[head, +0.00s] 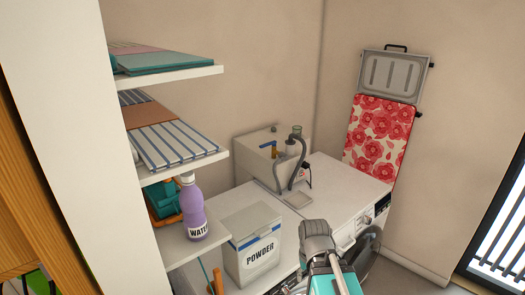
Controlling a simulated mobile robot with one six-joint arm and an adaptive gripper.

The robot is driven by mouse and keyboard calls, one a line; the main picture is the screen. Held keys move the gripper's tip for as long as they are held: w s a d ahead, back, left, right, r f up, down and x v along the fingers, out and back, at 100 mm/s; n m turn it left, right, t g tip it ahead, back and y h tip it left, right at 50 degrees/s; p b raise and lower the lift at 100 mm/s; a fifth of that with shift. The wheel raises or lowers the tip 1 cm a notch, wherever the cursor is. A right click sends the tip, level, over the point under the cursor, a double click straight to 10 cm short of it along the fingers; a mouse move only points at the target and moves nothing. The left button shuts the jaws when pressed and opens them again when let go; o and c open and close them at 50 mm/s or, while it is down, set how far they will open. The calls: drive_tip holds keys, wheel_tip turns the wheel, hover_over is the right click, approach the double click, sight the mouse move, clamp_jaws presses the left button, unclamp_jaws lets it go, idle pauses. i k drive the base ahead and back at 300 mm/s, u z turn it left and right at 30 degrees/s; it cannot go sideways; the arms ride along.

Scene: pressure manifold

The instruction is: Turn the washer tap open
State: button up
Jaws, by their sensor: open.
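A yellow-brass tap with a small blue lever (274,151) sits on the front of a pale box-like housing (250,146) against the back wall. It is small in the picture, and I cannot tell how far the lever is turned. A grey hose (281,170) loops beside it, next to a pale upright fitting (291,146). The white washer (345,185) stands to the right, below the tap. A grey and teal part of my arm rises from the bottom edge, well in front of the tap. My gripper's fingers do not show.
A powder box (252,245) and a purple water bottle (192,205) stand on the left. Shelves (180,160) with folded cloths jut out above them. A red floral ironing board (378,135) leans on the right wall. The washer top is mostly clear.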

sight(273, 143)
drive_tip(key=k, duration=1.15)
drive_tip(key=z, duration=0.1)
drive_tip(key=i, duration=0.3)
drive_tip(key=z, duration=0.75)
drive_tip(key=i, duration=1.5)
drive_tip(key=u, duration=0.4)
drive_tip(key=i, duration=0.45)
drive_tip(key=u, duration=0.5)
